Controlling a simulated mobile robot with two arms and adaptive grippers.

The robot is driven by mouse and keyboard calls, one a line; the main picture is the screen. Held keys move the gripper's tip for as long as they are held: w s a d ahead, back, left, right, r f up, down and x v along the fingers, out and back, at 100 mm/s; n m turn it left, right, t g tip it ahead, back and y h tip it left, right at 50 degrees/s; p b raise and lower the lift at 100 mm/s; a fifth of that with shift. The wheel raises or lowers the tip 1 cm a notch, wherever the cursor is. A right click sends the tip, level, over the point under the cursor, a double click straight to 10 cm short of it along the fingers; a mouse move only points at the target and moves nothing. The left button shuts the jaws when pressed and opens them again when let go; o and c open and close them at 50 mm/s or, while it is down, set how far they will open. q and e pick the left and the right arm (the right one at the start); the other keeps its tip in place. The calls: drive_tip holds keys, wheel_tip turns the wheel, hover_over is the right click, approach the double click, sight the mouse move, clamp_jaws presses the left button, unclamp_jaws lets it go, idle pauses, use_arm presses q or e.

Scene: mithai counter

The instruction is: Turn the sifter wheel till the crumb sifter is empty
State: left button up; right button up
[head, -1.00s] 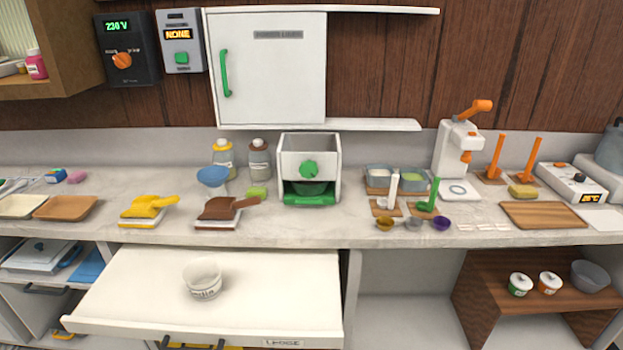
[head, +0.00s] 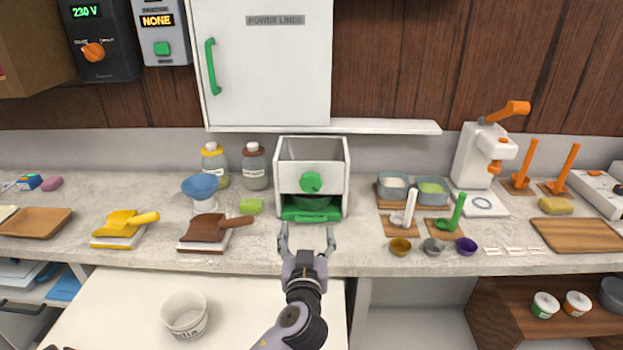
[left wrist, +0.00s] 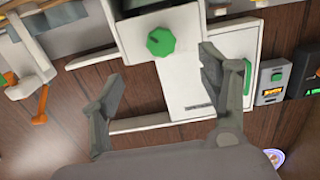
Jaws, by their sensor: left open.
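The crumb sifter (head: 335,181) is a white open-topped box standing on the counter. How much is inside the sifter I cannot tell. My left gripper (head: 307,232) is open and empty, in front of and below the sifter, apart from the wheel. In the left wrist view the wheel (left wrist: 161,42) shows beyond and between the open fingers (left wrist: 165,95). My right gripper is not in view.
A white cup (head: 184,316) sits on the pulled-out ledge (head: 110,295). A wall cabinet (head: 262,70) hangs above.

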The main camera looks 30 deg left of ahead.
use_arm(q)
drive_tip(key=p, duration=0.3)
approach(311, 186)
drive_tip(key=p+x, duration=0.1)
drive_tip(key=x, duration=0.4)
drive_tip(key=shift+w+a+r, duration=0.1)
drive_tip(key=shift+w+a, duration=0.15)
drive_tip(key=shift+x, duration=1.15)
drive_tip(key=shift+w+a, duration=0.2)
drive_tip(key=shift+w, duration=0.2)
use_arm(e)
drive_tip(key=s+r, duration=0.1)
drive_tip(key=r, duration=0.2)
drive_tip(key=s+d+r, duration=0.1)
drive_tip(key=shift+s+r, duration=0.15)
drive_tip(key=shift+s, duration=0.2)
